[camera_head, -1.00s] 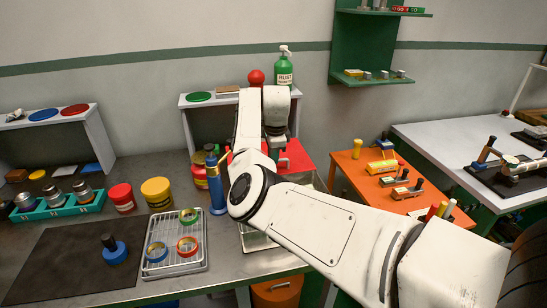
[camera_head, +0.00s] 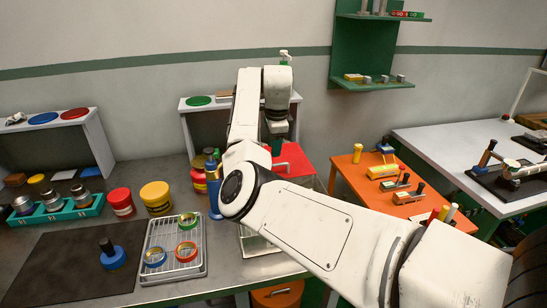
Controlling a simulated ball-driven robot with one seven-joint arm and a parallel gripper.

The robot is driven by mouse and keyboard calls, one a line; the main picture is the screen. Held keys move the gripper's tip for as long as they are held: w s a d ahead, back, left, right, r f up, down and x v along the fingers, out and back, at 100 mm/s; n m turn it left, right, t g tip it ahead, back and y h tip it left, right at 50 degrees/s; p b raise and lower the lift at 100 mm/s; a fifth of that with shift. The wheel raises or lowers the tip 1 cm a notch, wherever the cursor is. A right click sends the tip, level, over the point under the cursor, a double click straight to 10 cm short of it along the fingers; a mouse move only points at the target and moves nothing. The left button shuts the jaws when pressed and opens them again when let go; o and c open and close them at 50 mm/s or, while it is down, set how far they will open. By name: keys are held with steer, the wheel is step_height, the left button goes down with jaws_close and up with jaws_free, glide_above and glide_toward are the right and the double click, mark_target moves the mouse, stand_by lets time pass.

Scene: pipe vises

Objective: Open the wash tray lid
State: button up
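A red lid (camera_head: 297,161) with a small handle (camera_head: 285,167) lies at the back right of the steel bench, partly hidden by my arm. It looks like the wash tray lid, and it looks down. A pale metal tray body (camera_head: 256,243) shows in part below my forearm. My gripper (camera_head: 277,147) points down at the lid's back left edge. It is small and dark here, and its fingers cannot be made out, nor whether they touch the lid.
A blue bottle (camera_head: 214,190) stands close left of my arm. A wire rack (camera_head: 174,262) with colored rings lies front left. A yellow tin (camera_head: 156,195) and a red tin (camera_head: 121,202) stand behind it. An orange table (camera_head: 345,175) with tools stands right.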

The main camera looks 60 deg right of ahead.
steer(key=shift+s+a+r, duration=0.15)
steer(key=shift+a+r, duration=0.05)
steer(key=shift+r, duration=0.9)
steer(key=shift+s+a+r, duration=0.1)
steer(key=shift+a+r, duration=0.05)
steer(key=shift+r, duration=0.9)
